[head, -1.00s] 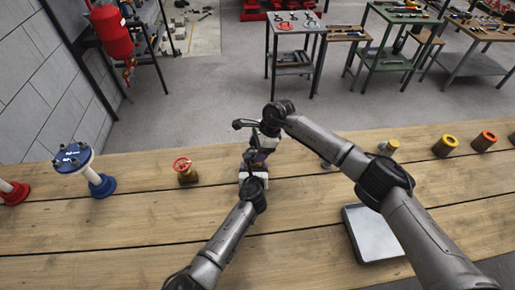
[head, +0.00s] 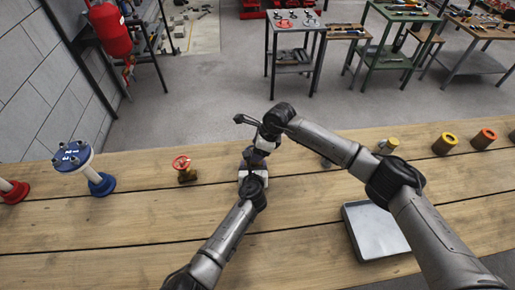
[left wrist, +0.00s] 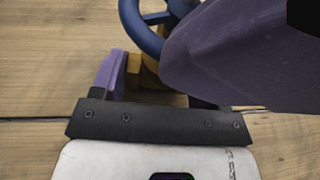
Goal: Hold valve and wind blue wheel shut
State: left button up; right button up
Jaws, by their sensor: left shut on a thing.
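In the left wrist view, the blue wheel (left wrist: 145,22) shows at the top, partly cut off by the frame. The valve's brass body (left wrist: 143,74) is below it, at the purple fingers of my left gripper. My left gripper (head: 253,162) is shut on the valve just above the bench. My right gripper (head: 257,152) comes down from above, close over the left one. Its large purple part (left wrist: 240,55) covers the right side of the wheel in the left wrist view. Whether its fingers touch the wheel is hidden. The head view hides the valve behind the grippers.
On the wooden bench (head: 130,235) stand a red-wheeled brass valve (head: 186,170) and a blue-flanged pipe piece (head: 86,168) to the left. A grey tray (head: 372,232) lies at the right under my right arm. Yellow and orange ring fittings (head: 445,143) stand at the back right.

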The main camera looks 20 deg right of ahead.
jog(key=shift+a, duration=0.1)
jog(key=o, duration=0.9)
jog(key=shift+o, duration=0.2)
